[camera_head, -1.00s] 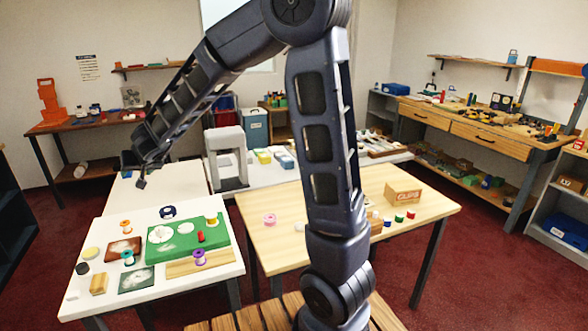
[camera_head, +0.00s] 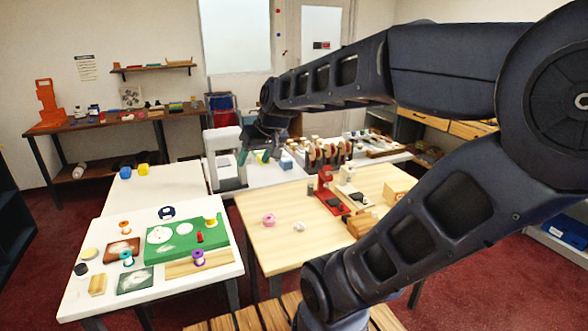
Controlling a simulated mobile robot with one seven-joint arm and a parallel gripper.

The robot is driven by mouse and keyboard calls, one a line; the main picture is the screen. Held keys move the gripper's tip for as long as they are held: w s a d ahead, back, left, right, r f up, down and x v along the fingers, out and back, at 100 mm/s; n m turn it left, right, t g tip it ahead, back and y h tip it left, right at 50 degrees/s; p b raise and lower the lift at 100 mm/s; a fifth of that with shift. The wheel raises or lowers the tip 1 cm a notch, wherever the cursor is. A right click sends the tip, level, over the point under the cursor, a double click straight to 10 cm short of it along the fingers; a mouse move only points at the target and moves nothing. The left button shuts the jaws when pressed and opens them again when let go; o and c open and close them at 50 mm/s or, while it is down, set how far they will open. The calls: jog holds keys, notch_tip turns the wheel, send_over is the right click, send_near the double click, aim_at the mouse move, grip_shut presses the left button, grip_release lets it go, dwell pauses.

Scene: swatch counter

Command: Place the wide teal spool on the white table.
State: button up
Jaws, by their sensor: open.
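A teal spool (camera_head: 127,258) stands on the white table (camera_head: 85,308) at the front left, beside a brown-red mat and behind a dark patterned mat. I cannot tell whether it is the wide one. My gripper (camera_head: 254,155) is at the end of my arm, pointing down over the back white counter, right of a white frame-like stand. It is far from the teal spool and small in view. Its jaws are open, and greenish shapes show around the fingers. I cannot tell whether these belong to things behind it.
A green mat (camera_head: 217,238), an orange spool (camera_head: 125,228) and a purple spool (camera_head: 198,258) share the front-left table. A white stand (camera_head: 224,160) is close left of my gripper. A wooden table (camera_head: 265,245) bears a pink spool (camera_head: 269,220) and red device (camera_head: 327,190).

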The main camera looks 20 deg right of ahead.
jog(key=s+d+f+m+g+h, duration=0.1)
jog(key=s+d+m+h, duration=0.1)
jog(key=s+d, duration=0.5)
jog(key=shift+s+d+f+h, duration=0.15)
jog(key=shift+d+f+h, duration=0.25)
jog(key=shift+d, duration=0.3)
